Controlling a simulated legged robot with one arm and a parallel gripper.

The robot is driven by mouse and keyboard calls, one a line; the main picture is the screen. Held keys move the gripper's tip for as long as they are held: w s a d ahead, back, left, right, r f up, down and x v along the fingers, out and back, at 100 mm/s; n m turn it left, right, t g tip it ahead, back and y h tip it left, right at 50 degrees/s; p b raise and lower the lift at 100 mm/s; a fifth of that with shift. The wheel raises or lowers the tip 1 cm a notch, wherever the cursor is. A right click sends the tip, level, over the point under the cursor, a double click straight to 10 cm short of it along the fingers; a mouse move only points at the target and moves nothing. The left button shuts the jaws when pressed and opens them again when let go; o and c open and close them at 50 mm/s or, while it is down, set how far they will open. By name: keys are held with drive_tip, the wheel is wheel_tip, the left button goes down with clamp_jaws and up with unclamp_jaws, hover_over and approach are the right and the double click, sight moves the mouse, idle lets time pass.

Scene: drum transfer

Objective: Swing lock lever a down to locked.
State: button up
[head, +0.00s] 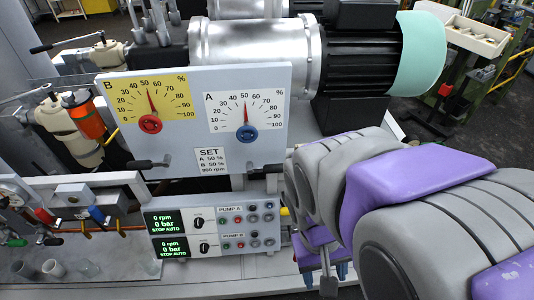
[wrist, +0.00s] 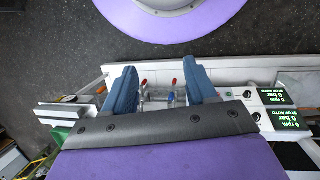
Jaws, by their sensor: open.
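The dial panel (head: 195,150) stands in the middle of the head view. Its yellow dial B and white dial A have pointers near 50. A black lever (head: 148,164) juts sideways below dial B, roughly level. A dark lever end (head: 270,169) shows below dial A, partly cut off by my arm. I cannot tell surely which is lock lever a, nor its lock state. My gripper (wrist: 161,80) has two blue fingers spread apart in the wrist view, with nothing held between them. In the head view my arm hides most of it, low and right of the panel.
A pump control box (head: 214,230) with green displays reading 0 rpm and 0 bar sits below the dial panel. A motor (head: 355,50) stands behind. Dark floor (wrist: 50,45) shows in the wrist view.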

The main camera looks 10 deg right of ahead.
drive_tip(key=w+d+m+g+h, duration=0.1)
drive_tip(key=w+d+g+h, duration=0.1)
drive_tip(key=w+d+h, duration=0.15)
drive_tip(key=n+t+h+p, duration=0.3)
drive_tip(key=n+t+h, duration=0.65)
drive_tip(key=t, duration=0.65)
approach(274, 169)
drive_tip(key=shift+m+t+h, duration=0.3)
drive_tip(key=shift+m+h, duration=0.3)
drive_tip(key=shift+m, duration=0.35)
drive_tip(key=x, duration=0.3)
drive_tip(key=f+x, duration=0.1)
drive_tip(key=x, duration=0.3)
drive_tip(key=f+b+x, duration=0.1)
drive_tip(key=x, duration=0.2)
drive_tip(key=shift+w+d+f, duration=0.2)
drive_tip(key=shift+w+d, duration=0.05)
drive_tip(key=shift+w, duration=0.35)
drive_tip(key=shift+c, duration=0.3)
clamp_jaws()
